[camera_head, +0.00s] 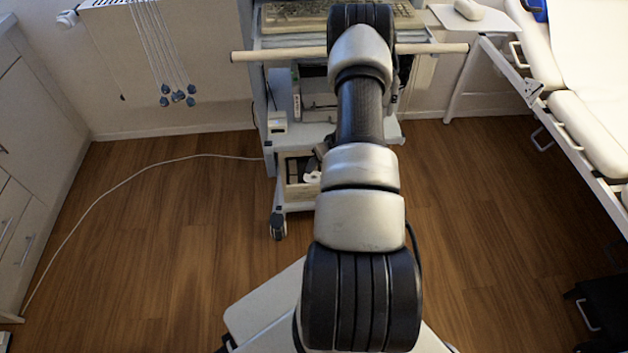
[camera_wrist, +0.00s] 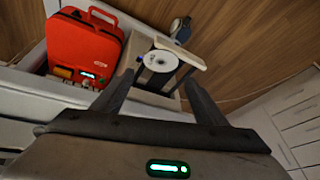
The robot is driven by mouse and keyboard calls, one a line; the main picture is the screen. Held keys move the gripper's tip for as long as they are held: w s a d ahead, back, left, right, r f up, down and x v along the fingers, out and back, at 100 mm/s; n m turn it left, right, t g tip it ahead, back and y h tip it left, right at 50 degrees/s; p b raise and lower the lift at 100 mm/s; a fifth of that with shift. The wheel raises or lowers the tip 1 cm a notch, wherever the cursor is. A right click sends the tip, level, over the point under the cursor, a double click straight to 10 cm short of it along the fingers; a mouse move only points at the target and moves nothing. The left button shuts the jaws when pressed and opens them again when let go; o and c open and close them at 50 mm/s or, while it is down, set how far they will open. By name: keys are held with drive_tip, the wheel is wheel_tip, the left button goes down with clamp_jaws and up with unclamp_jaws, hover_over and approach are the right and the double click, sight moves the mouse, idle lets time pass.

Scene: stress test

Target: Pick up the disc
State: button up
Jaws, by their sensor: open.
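A white, shiny disc (camera_wrist: 160,61) lies on top of an open-sided box (camera_wrist: 190,52) on a cart shelf in the wrist view. In the head view, a small part of the disc (camera_head: 312,177) shows on the lower shelf beside my arm. My gripper (camera_wrist: 157,78) is open, and its two fingers point toward the box, one to each side of the disc in the wrist picture. Nothing is between the fingers, and I cannot tell how far they are from the disc. In the head view my arm hides most of the gripper.
A red case (camera_wrist: 85,45) stands left of the box. The white cart (camera_head: 290,208) carries a keyboard (camera_head: 290,17) on top and has a long front bar (camera_head: 290,53). A cable (camera_head: 130,177) crosses the floor. A couch (camera_head: 590,130) is at right, cabinets (camera_head: 40,130) at left.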

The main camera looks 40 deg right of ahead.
sight(316, 174)
drive_tip(key=b+x, duration=0.2)
drive_tip(key=x, duration=0.7)
drive_tip(key=shift+f, duration=0.1)
drive_tip(key=shift+c, duration=0.3)
drive_tip(key=c, duration=0.7)
